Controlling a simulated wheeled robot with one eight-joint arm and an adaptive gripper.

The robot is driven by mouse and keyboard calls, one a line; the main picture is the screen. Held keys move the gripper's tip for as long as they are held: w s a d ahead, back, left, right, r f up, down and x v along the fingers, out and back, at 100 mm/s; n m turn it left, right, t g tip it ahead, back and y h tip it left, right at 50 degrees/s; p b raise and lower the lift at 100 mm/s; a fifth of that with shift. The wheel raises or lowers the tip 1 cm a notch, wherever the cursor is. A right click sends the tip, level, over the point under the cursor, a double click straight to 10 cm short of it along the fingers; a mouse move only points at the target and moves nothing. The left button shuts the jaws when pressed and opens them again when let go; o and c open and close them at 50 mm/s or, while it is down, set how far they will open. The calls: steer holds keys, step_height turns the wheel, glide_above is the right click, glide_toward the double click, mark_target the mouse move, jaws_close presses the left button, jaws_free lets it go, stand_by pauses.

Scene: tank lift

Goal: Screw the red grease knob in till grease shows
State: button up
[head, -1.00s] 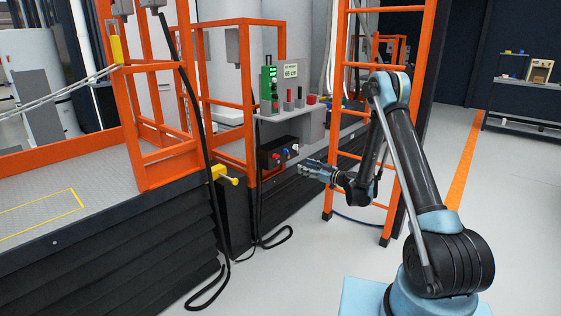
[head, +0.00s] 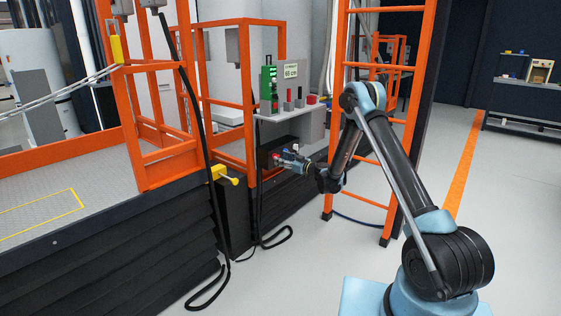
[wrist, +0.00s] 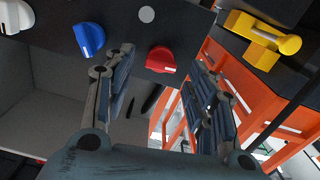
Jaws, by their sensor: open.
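The red knob (wrist: 160,60) sits on the black panel (wrist: 195,25), with its pale-marked edge toward me in the wrist view. My gripper (wrist: 160,78) is open, one finger on each side of the knob's line. The fingertips do not close on it; I cannot tell whether they touch it. In the head view my gripper (head: 283,160) is at the black box, by the red knob (head: 276,156), and partly hides the box front. A pale round spot (wrist: 147,14) is on the panel near the red knob. I cannot tell whether it is grease.
A blue knob (wrist: 88,38) and a white knob (wrist: 15,15) are on the same panel, left of the red one. A yellow valve handle (wrist: 265,40) is to the right. A grey shelf with a control box (head: 269,90) is above. An orange ladder (head: 335,130) stands beside my arm.

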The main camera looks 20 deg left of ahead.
steer(key=shift+x, duration=0.9)
steer(key=c, duration=1.1)
steer(key=shift+o, duration=0.2)
steer(key=shift+m, duration=0.3)
steer(key=m, duration=0.5)
steer(key=shift+w+d+m, duration=0.1)
steer(key=shift+w+m, duration=0.1)
steer(key=shift+m, duration=0.1)
steer(key=m, duration=0.6)
steer(key=shift+w+d, duration=0.1)
steer(key=shift+w, duration=0.1)
steer(key=shift+m, duration=0.4)
